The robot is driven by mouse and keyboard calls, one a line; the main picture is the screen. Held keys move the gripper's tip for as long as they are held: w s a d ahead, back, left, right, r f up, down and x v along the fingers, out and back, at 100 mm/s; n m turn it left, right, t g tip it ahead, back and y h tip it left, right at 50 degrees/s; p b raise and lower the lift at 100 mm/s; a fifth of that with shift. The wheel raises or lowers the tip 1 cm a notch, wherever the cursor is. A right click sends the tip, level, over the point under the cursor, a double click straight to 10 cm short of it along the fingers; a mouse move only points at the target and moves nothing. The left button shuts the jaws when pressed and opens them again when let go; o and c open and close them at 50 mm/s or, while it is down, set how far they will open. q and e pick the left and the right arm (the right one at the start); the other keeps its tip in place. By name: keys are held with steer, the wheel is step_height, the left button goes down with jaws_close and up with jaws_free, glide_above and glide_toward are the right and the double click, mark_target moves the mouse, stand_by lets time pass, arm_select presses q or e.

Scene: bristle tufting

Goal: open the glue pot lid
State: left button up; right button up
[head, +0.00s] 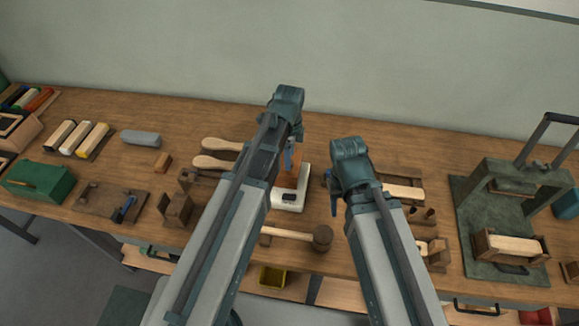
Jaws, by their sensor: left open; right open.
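An orange-brown pot (304,177), which looks like the glue pot, stands on a white base unit (288,200) at the middle of the bench. My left arm hides much of it, and I cannot make out its lid. My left gripper (290,155) is open, in front of or above the pot; I cannot tell whether it touches anything. My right gripper (334,202) is open to the right of the white base, pointing down, and looks empty.
A mallet (322,238) lies in front of the white base. Wooden-handled tools (214,162) lie to its left. A press with a tall handle (505,185) stands on the right. A green box (38,181) and several brushes or blocks (78,138) are at the left. A wall rises behind the bench.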

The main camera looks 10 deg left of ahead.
arm_select(q)
steer(key=shift+f+b, duration=0.5)
steer(key=shift+f, duration=0.45)
steer(key=shift+r, duration=0.1)
jaws_close()
stand_by(0.6)
